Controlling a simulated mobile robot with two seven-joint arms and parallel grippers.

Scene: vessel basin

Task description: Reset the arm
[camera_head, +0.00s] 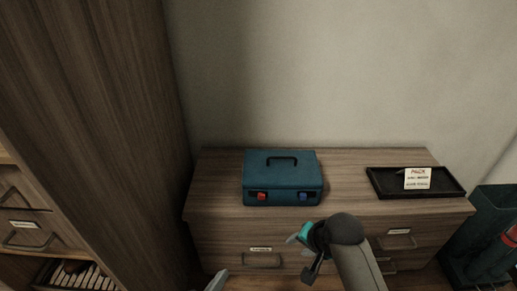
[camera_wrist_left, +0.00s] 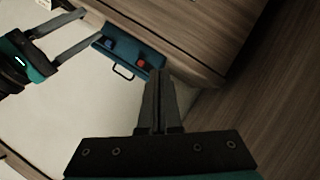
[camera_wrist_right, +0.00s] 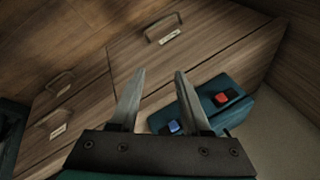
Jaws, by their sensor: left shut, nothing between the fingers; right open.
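My left gripper (camera_wrist_left: 157,85) is shut and empty in the left wrist view, its fingers pressed together. In the head view only a small grey tip of it (camera_head: 217,281) shows at the bottom edge. My right gripper (camera_wrist_right: 160,75) is open in the right wrist view, with nothing between its fingers. In the head view it hangs in front of the dresser (camera_head: 225,205), below and right of the teal case (camera_head: 283,170). It also shows at the top left of the left wrist view (camera_wrist_left: 75,35), fingers apart. Neither gripper holds the case.
The closed case, with a red and a blue latch, stands on the dresser top. A black tray (camera_head: 385,183) with a paper note (camera_head: 417,179) lies to its right. A tall wooden cabinet (camera_head: 95,90) stands at left. A dark teal bin (camera_head: 485,250) is at the right.

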